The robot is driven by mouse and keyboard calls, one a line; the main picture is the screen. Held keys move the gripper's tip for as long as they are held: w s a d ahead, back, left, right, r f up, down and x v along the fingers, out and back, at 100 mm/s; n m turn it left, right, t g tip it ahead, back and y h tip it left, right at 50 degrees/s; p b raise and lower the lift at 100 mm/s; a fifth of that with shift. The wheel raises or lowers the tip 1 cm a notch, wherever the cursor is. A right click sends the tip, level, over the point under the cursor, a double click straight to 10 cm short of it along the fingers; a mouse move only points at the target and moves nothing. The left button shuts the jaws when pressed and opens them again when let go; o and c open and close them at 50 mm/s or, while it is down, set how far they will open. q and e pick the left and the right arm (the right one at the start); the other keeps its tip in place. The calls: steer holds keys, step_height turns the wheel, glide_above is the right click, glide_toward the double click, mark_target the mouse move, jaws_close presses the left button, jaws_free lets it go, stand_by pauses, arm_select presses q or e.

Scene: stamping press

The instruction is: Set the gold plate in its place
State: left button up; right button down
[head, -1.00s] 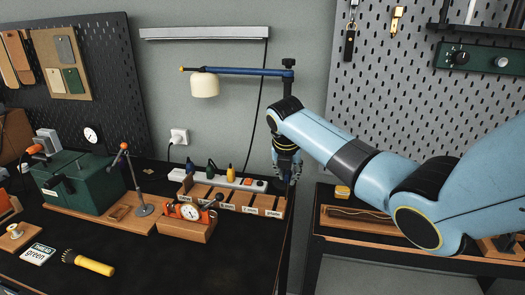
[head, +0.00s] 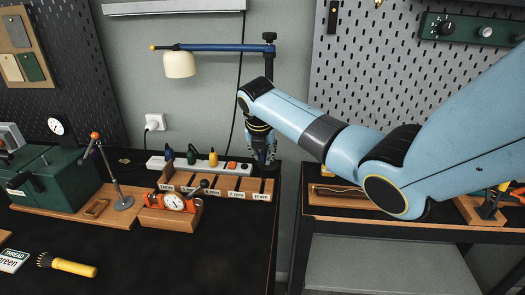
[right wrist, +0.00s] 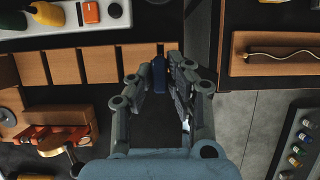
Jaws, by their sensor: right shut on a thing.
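My right gripper (head: 262,158) is at the right end of the wooden slotted rack (head: 235,194) on the black bench. In the right wrist view its fingers (right wrist: 159,78) are closed in around a narrow dark blue piece (right wrist: 158,74), seen nearly edge-on. Whether this piece is a plate is hard to tell. I cannot make out a gold plate for certain. A small brass-coloured piece (head: 125,161) lies on the bench behind the lever stand, too small to identify. My left gripper is not in view.
A dial gauge on a wooden block (head: 170,218) and a green machine (head: 50,180) stand left. A gap separates this bench from the right one (head: 400,232).

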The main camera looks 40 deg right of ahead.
steer(key=shift+f, duration=0.65)
steer(key=shift+f+b, duration=0.5)
steer(key=shift+f, duration=0.05)
steer(key=shift+r, duration=0.1)
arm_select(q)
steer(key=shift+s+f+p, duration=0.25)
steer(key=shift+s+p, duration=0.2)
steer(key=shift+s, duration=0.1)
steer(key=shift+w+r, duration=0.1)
arm_select(e)
steer(key=shift+p, duration=0.35)
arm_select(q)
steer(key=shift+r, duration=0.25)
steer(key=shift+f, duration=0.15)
arm_select(e)
steer(key=shift+f, duration=0.25)
arm_select(q)
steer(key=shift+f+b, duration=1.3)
steer(key=shift+b, duration=0.15)
arm_select(e)
steer(key=shift+f, duration=2.15)
